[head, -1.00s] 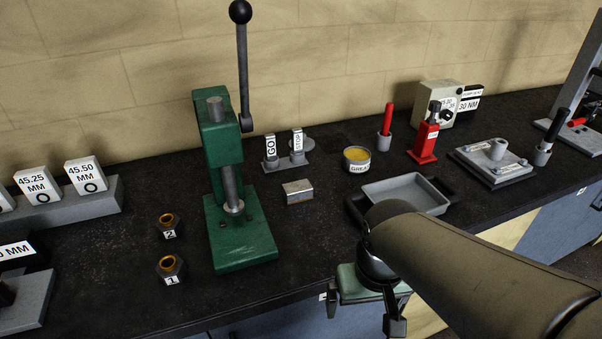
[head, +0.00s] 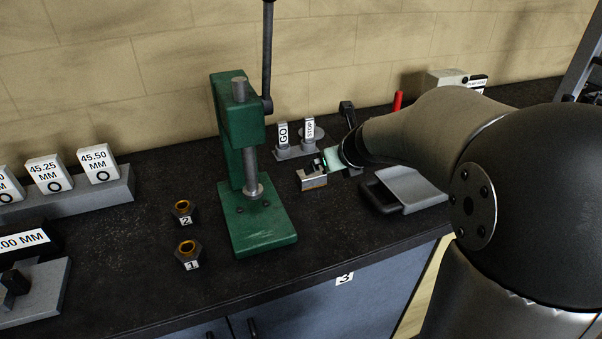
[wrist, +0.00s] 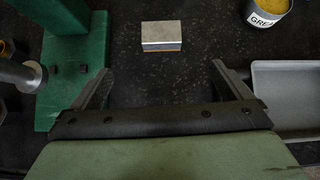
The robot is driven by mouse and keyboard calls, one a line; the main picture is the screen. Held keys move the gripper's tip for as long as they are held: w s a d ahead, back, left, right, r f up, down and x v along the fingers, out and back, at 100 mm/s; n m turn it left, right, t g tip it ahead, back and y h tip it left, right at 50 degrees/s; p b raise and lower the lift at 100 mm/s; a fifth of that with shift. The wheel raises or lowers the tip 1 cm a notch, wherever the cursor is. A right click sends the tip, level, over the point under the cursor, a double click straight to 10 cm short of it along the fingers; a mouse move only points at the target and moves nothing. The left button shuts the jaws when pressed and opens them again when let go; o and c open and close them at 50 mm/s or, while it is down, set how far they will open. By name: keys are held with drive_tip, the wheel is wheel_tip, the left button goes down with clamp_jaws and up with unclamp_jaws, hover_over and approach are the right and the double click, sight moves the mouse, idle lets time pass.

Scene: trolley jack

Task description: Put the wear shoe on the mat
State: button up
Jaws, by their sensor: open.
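A small silver-grey metal block, which I take for the wear shoe (head: 313,180), lies on the dark bench right of the green press. In the wrist view the block (wrist: 162,36) shows ahead of my gripper (wrist: 162,68), roughly centred between the two spread fingers. My gripper is open and empty, with a bare dark surface between its fingers. In the head view my arm reaches in from the right, and the gripper is close to the block and partly hidden. I cannot make out a mat for certain.
The green press (head: 240,160) stands left of the block. GO and STOP pieces (head: 296,137) stand behind it. A grease tin (wrist: 268,12) is beyond the tray. Two numbered nuts (head: 185,230) lie left.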

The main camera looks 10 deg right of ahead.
sight(311, 177)
drive_tip(key=shift+m, duration=0.3)
drive_tip(key=b+x, duration=0.3)
drive_tip(key=x, duration=0.8)
drive_tip(key=shift+w+d+f, duration=0.1)
drive_tip(key=shift+w+f, duration=0.15)
drive_tip(key=shift+w, duration=0.1)
drive_tip(key=shift+b+x, duration=0.35)
drive_tip(key=shift+x, duration=2.6)
drive_tip(key=shift+r, duration=0.1)
drive_tip(key=c, duration=1.7)
drive_tip(key=shift+w+r, duration=0.1)
drive_tip(key=shift+r, duration=0.05)
drive_tip(key=c, duration=0.4)
drive_tip(key=shift+r, duration=0.1)
